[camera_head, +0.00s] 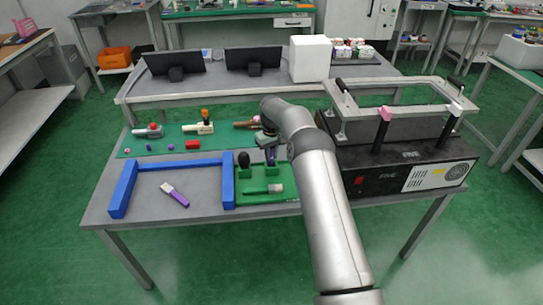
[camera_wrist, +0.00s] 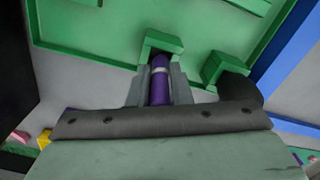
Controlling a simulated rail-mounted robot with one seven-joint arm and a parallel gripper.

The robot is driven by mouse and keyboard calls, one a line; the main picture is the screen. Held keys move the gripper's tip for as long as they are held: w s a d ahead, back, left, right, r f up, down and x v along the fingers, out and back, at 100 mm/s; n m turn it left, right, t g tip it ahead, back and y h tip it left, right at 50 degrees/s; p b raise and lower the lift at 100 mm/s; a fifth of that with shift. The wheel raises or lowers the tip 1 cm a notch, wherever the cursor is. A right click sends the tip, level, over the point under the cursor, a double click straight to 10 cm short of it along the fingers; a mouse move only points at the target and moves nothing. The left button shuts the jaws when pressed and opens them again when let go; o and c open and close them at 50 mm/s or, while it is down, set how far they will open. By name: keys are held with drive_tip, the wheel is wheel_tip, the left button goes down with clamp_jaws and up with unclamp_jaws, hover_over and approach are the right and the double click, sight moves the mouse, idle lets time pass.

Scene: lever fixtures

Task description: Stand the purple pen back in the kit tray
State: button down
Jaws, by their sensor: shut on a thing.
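The purple pen (camera_wrist: 160,88), with a pale band, is between my gripper's fingers (camera_wrist: 158,94) in the wrist view. My gripper (camera_head: 270,156) is shut on it above the green kit tray (camera_head: 285,198). In the head view the pen (camera_head: 271,157) is a small dark purple upright shape, partly hidden by my arm. The pen's far end meets a green square holder (camera_wrist: 162,40) of the tray. I cannot tell whether it is inside the holder or just over it.
A black-topped item (camera_head: 244,160) stands in a second green holder (camera_wrist: 226,66) beside the pen. A grey-ended tool (camera_head: 275,188) lies in the tray. A blue frame (camera_head: 228,180) borders the left, with a purple-and-white tool (camera_head: 174,194) inside. A black box (camera_head: 410,165) stands right.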

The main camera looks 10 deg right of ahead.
drive_tip(key=shift+f, duration=0.7)
drive_tip(key=c, duration=1.3)
unclamp_jaws()
drive_tip(key=shift+c, duration=0.2)
drive_tip(key=shift+r, duration=0.1)
